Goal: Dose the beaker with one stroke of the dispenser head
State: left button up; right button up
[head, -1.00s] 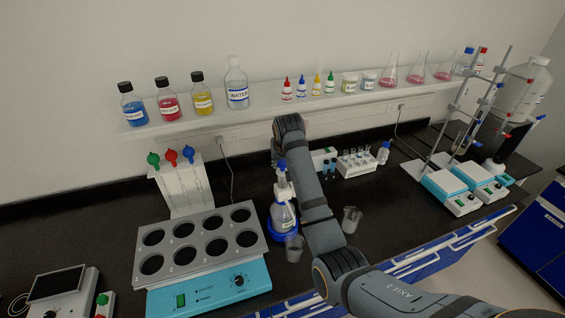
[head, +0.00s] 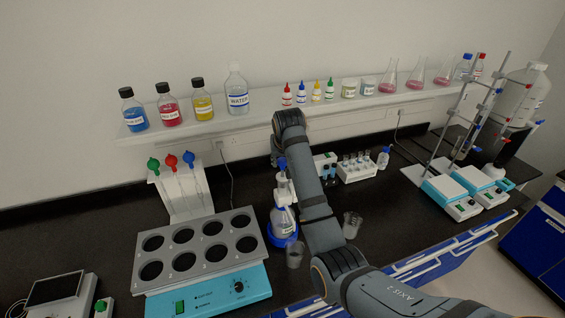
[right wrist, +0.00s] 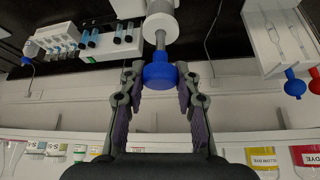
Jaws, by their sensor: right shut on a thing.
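The dispenser bottle (head: 283,221) stands upright in a blue ring base on the black bench, with its white dispenser head (head: 283,188) on top. A clear beaker (head: 294,254) stands just in front of the bottle in the head view. In the right wrist view, my right gripper (right wrist: 160,73) is shut on the blue knob (right wrist: 160,77) of the dispenser head, one finger on each side. A grey rod and the white body (right wrist: 162,22) show beyond the knob. In the head view my right arm hides much of this gripper. My left gripper is not in view.
A second beaker (head: 352,225) stands right of my right arm. A teal heating block (head: 200,295) with several wells is close on the left. Behind are a pipette stand (head: 180,195), a tube rack (head: 357,170) and a shelf (head: 265,116) of bottles.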

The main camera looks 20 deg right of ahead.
aim_at(282, 167)
jog(key=shift+f, duration=1.45)
jog(key=o, duration=1.2)
jog(key=shift+r, duration=0.1)
jog(key=v, duration=1.1)
jog(key=shift+s+r, duration=0.15)
jog(key=shift+r, duration=0.15)
jog(key=shift+f, duration=0.1)
